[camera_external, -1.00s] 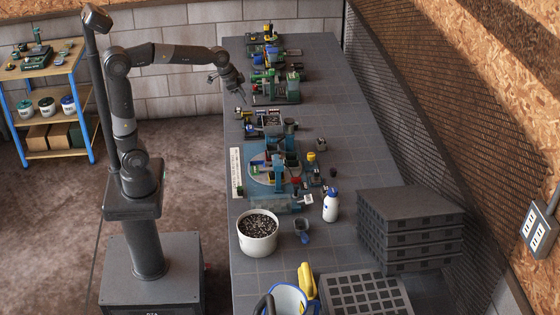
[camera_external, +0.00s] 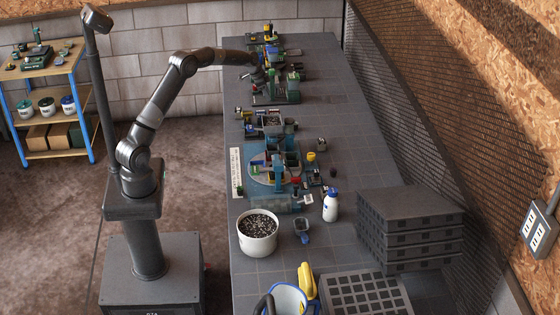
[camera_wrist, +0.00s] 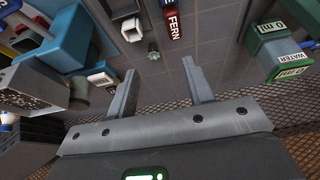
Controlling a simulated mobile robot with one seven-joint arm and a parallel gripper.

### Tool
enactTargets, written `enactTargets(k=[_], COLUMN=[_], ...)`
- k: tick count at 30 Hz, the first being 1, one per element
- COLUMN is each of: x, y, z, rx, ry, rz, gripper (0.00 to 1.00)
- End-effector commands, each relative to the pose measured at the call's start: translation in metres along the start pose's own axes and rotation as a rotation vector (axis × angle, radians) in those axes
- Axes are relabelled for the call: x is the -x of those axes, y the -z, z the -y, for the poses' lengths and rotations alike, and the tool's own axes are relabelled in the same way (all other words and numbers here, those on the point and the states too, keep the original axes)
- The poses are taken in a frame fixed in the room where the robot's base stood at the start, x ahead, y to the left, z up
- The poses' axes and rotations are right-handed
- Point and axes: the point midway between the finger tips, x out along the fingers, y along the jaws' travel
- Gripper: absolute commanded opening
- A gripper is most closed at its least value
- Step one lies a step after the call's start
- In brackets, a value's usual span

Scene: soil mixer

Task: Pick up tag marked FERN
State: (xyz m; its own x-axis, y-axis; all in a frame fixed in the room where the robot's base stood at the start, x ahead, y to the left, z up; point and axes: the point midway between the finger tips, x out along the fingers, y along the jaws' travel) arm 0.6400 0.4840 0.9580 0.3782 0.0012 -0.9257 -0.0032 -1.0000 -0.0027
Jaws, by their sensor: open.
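The tag marked FERN (camera_wrist: 173,23) is dark red with white lettering and lies on the grey tabletop at the top of the wrist view. My gripper (camera_wrist: 158,66) is open and empty, with its two fingers apart and pointing towards the tag. The tag lies beyond the fingertips, slightly right of the middle between them, and is not touched. In the external view my gripper (camera_external: 258,72) is over the far end of the bench among small devices. The tag is too small to make out there.
A green and white unit labelled WATER (camera_wrist: 275,52) stands to the right. A small greenish knob (camera_wrist: 153,50) sits between tag and fingers. A blue block (camera_wrist: 73,35) and white-faced blocks (camera_wrist: 130,28) are to the left. Bare tabletop (camera_wrist: 215,45) surrounds the tag's right side.

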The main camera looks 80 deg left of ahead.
Motion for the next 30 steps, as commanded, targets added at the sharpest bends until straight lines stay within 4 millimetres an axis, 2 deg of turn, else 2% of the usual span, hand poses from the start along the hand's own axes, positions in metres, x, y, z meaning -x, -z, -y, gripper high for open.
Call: enactTargets(k=[1,3,6,11,18,25,30], x=[-0.009,-0.017,-0.023,-0.037,-0.074,-0.092,-0.117], y=[-0.006,-0.011,-0.015,-0.015,-0.014,-0.013,-0.012], z=[0.012,0.022,0.029,0.03,0.029,0.028,0.028], rx=[0.004,0.005,0.004,0.003,0.003,0.004,0.004], ry=[-0.001,-0.002,-0.002,-0.002,-0.002,-0.003,-0.003], rz=[-0.001,-0.003,-0.004,-0.005,-0.005,-0.004,-0.003], gripper=[0.47,0.47,0.47,0.47,0.47,0.47,0.47])
